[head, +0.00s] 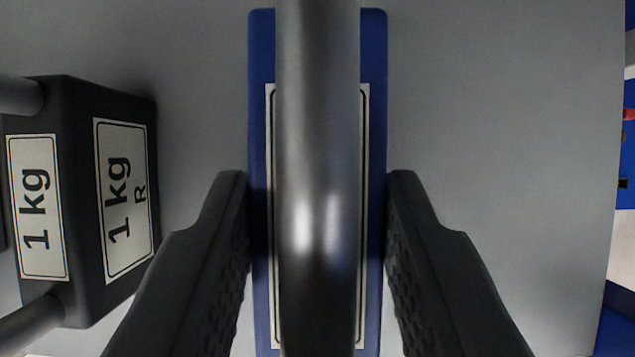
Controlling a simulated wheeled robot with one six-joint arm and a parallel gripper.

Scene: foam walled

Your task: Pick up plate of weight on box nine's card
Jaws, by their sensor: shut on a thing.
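My gripper (317,190) reaches up from the bottom of the head view, one dark finger on each side of a blue weight plate (260,130). It is shut on this plate, with both fingers touching its long sides. The plate has a pale label with a dark border, and a thick grey metal bar covers the middle of it, so its marking is hidden. To the left is a black weight (82,115) with labels reading "1 kg" and "1 kg R". No box card is in view.
Both weights are over a plain grey surface (510,120). The surface is clear to the right of the blue plate up to its right edge. Blue structures (628,150) with a small red part stand beyond that edge. The black weight is close to my left finger.

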